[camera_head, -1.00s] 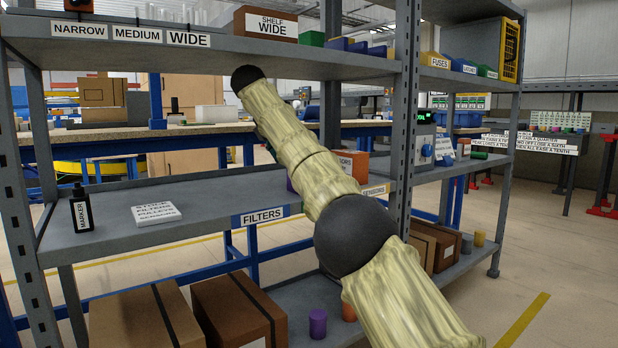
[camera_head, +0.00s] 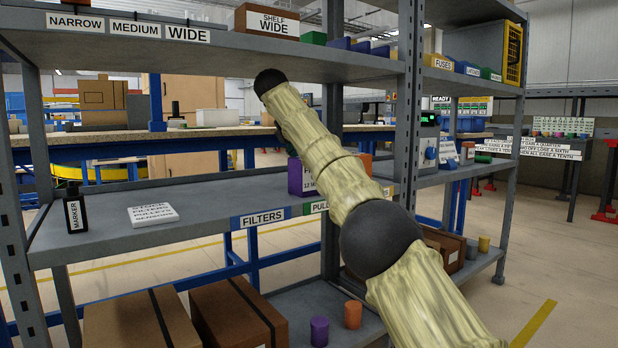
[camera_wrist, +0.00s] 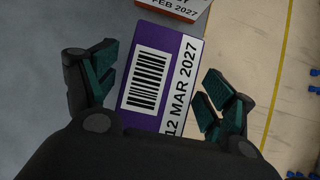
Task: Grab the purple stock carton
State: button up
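The purple stock carton (camera_wrist: 172,52) shows in the wrist view with a white barcode label and the date 12 MAR 2027. It lies between the two fingers of my gripper (camera_wrist: 158,98), which stand apart, one on each side, with gaps to the carton. In the head view the purple carton (camera_head: 296,178) stands on the middle shelf, partly hidden behind my arm.
An orange carton (camera_wrist: 178,8) lies just beyond the purple one. The middle shelf (camera_head: 195,200) carries a marker bottle (camera_head: 77,212) and a printed card (camera_head: 153,215); its left part is mostly clear. The upper shelf (camera_head: 230,48) hangs above my arm.

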jog(key=c, duration=0.9)
jog(key=shift+c, duration=0.2)
